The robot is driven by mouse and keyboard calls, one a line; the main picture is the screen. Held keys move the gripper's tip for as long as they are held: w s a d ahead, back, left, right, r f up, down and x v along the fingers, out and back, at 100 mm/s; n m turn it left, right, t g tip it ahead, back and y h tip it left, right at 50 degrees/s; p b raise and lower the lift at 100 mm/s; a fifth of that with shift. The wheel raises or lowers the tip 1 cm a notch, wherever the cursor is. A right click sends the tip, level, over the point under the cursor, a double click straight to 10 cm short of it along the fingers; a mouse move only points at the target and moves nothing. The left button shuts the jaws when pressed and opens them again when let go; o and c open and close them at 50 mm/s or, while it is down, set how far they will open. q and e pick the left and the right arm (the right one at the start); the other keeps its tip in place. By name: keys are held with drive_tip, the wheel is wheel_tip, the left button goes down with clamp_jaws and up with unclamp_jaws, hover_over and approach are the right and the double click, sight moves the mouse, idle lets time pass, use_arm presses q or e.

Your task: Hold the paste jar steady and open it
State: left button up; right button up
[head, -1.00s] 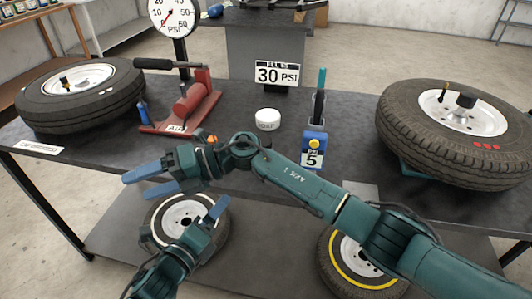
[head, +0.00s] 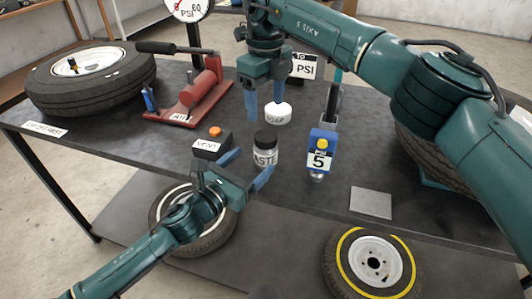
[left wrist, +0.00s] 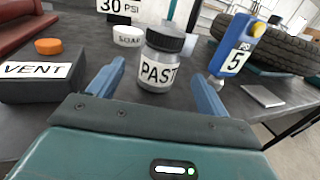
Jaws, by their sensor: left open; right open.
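The paste jar (head: 265,153) stands upright on the table, with a grey body, a white PASTE label and a black lid. In the left wrist view the jar (left wrist: 159,68) is ahead of and between the two blue fingers. My left gripper (head: 247,168) is open and empty, its fingers pointing at the jar from the front. My right gripper (head: 264,108) is open with its fingers pointing down, behind the jar in the picture and overlapping the white soap tub; I cannot tell whether it touches the tub.
The white soap tub (head: 278,115) stands behind the jar. The black VENT box (head: 212,144) with an orange button is close on the left. A blue gauge (head: 321,148) marked 5 stands on the right. A red tool (head: 190,100) and tyre (head: 90,82) lie left.

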sight(271, 144)
use_arm(q)
drive_tip(key=x, duration=0.9)
drive_tip(key=shift+s, duration=0.1)
drive_tip(key=shift+c, duration=0.2)
